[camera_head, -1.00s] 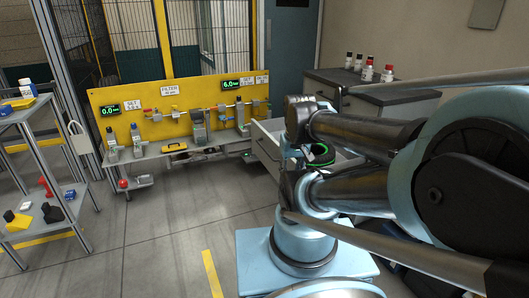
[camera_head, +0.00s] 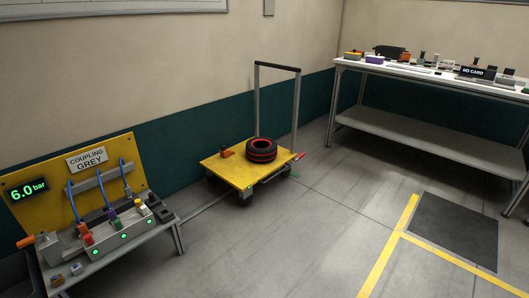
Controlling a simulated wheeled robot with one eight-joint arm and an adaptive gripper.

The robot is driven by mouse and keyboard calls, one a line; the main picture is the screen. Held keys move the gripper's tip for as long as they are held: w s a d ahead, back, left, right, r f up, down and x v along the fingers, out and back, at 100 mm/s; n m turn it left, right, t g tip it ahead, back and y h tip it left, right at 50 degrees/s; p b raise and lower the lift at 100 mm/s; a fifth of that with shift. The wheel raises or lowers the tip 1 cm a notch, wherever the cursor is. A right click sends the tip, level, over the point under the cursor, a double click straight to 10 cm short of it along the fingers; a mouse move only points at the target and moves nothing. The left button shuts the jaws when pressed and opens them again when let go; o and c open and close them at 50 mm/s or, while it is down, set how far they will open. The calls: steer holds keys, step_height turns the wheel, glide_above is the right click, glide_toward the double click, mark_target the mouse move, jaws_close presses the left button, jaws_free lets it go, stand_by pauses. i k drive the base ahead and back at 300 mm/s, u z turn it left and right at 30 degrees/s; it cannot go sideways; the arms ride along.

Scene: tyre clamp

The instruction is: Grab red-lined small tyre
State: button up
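A small black tyre with red lines (camera_head: 261,150) lies flat on the yellow deck of a low trolley (camera_head: 226,169) near the wall. My gripper and arm are not in this view.
A yellow coupling station (camera_head: 95,222) with a "6.0 bar" display, hoses and coloured fittings stands at the lower left. A white workbench (camera_head: 430,78) with several items stands at the right. A dark floor mat (camera_head: 454,230) lies beside yellow floor lines. The floor before the trolley is clear.

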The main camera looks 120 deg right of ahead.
mark_target(259, 150)
steer(key=z, duration=4.3)
steer(key=i, duration=1.75)
steer(key=z, duration=0.6)
steer(key=i, duration=0.75)
steer(key=z, duration=0.25)
